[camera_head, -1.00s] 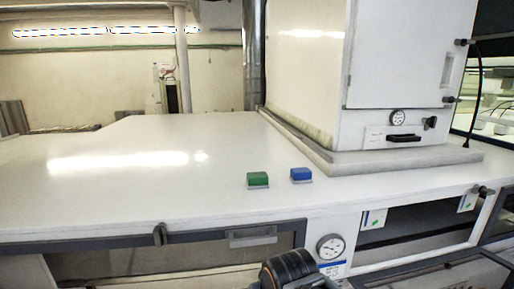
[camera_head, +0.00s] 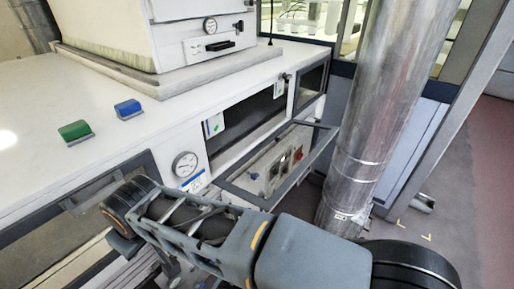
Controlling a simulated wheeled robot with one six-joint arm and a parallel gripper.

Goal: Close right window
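The right window (camera_head: 235,190) is a dark-framed pane on the front of the white machine. It stands open, swung outward below its dark opening (camera_head: 262,108). A panel with knobs and a red button shows through the frame. My arm crosses the lower middle of the view, in front of the machine and close to the window frame's near lower side; I cannot tell whether they touch. My gripper's fingers do not show.
A round gauge (camera_head: 185,164) sits left of the opening. A green block (camera_head: 75,131) and a blue block (camera_head: 128,108) are on the white top (camera_head: 40,95). A thick metal duct (camera_head: 385,100) stands close to the window's right. Floor shows at the far right.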

